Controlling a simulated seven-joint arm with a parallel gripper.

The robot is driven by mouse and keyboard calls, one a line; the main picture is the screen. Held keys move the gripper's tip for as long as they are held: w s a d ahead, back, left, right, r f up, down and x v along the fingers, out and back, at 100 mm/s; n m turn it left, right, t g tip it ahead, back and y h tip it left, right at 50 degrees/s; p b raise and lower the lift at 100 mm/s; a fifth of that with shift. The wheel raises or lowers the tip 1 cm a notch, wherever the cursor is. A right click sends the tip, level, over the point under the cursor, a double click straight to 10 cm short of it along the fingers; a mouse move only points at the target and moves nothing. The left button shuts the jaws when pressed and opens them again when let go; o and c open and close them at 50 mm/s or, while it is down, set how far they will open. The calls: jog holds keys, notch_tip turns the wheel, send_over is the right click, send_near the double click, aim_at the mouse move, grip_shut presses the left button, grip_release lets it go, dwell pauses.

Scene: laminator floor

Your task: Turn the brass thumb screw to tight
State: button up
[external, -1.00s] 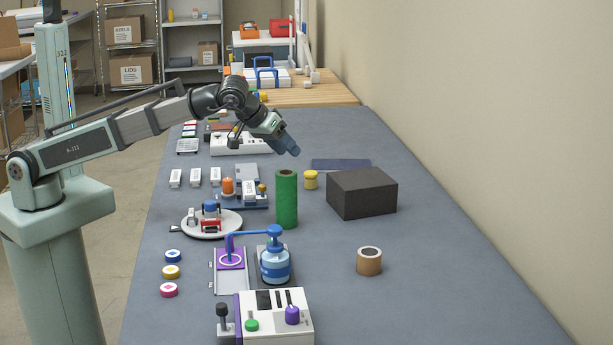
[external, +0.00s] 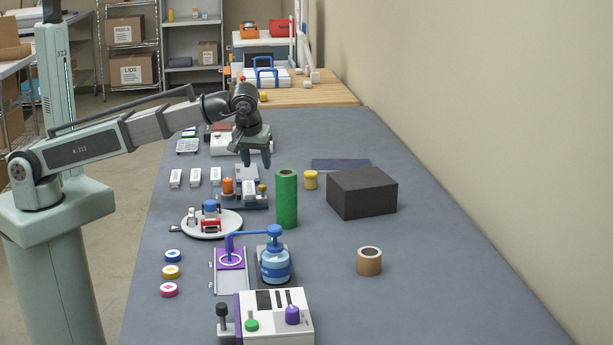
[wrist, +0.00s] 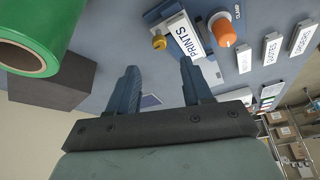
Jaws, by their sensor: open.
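The small brass thumb screw (external: 262,188) stands at the right end of a blue-grey fixture (external: 232,202). In the wrist view the brass screw (wrist: 159,42) lies beyond my fingertips, next to a white block marked PRINTS (wrist: 186,38). The fixture also carries an orange knob (external: 228,186), which shows near a CLAMP label in the wrist view (wrist: 224,32). My gripper (external: 256,162) is open and empty, pointing down above and behind the fixture. Its two fingers (wrist: 158,68) are well apart and touch nothing. The screw's turn position is too small to read.
A green roll (external: 287,200) stands just right of the fixture, with a dark block (external: 362,194) farther right. A yellow spool (external: 311,180) stands between them. A round white turntable (external: 232,228) is in front. White labelled blocks (external: 195,177) stand left. The right front table is mostly clear.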

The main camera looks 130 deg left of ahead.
aim_at(262, 186)
jog(key=x, duration=0.8)
grip_shut()
dwell(0.5)
